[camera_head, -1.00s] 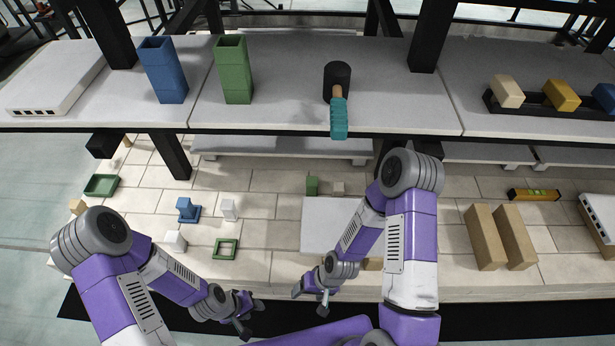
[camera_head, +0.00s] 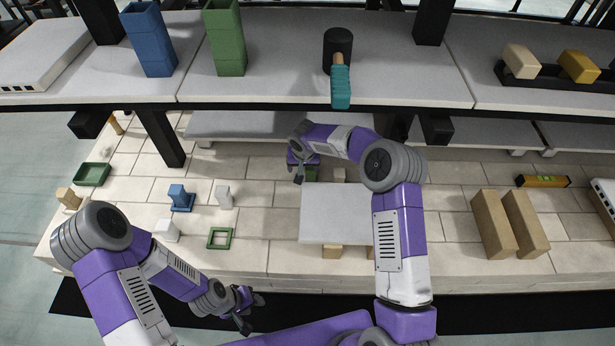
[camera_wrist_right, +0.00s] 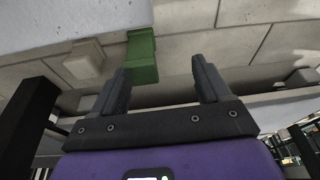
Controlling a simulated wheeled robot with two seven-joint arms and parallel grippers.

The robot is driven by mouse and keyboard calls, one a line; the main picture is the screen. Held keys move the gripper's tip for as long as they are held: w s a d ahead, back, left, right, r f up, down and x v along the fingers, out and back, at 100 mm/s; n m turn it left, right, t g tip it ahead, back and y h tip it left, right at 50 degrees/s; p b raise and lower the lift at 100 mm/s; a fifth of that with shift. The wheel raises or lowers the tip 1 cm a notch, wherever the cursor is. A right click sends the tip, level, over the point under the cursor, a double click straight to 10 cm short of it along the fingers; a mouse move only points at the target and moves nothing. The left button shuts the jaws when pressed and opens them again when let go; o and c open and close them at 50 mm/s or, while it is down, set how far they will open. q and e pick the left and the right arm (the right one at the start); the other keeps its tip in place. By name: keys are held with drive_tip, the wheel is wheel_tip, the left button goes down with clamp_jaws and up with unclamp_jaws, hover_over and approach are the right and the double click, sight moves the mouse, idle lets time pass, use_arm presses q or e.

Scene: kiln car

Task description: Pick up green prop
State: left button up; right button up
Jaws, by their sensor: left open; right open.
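The green prop, a small green block (camera_head: 311,174), stands on the lower tiled deck behind a pale slab, partly hidden by my right gripper (camera_head: 299,172). In the right wrist view the green prop (camera_wrist_right: 141,55) lies ahead of the open fingers, nearer the left finger. My right gripper (camera_wrist_right: 162,76) is open with nothing visible between its fingertips. My left gripper (camera_head: 248,312) is open and empty near the front edge of the deck, away from the prop.
A pale slab (camera_head: 333,212) lies in front of the prop. The upper shelf (camera_head: 285,75) overhangs behind. A green frame (camera_head: 219,238) and a green tray (camera_head: 92,174) lie left.

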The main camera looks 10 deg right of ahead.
sight(311, 169)
drive_tip(key=d, duration=0.3)
drive_tip(key=shift+w+f+m+h, duration=0.25)
drive_tip(key=shift+w+m+h, duration=0.05)
drive_tip(key=shift+w+m, duration=0.1)
drive_tip(key=b+x, duration=0.1)
drive_tip(key=x, duration=0.2)
drive_tip(key=b+x, duration=0.1)
drive_tip(key=x, duration=0.3)
drive_tip(key=shift+w+b, duration=0.25)
drive_tip(key=shift+b, duration=0.15)
drive_tip(key=shift+r, duration=0.1)
drive_tip(key=shift+c, duration=0.4)
drive_tip(key=c, duration=1)
drive_tip(key=shift+r, duration=0.15)
drive_tip(key=shift+c, duration=0.2)
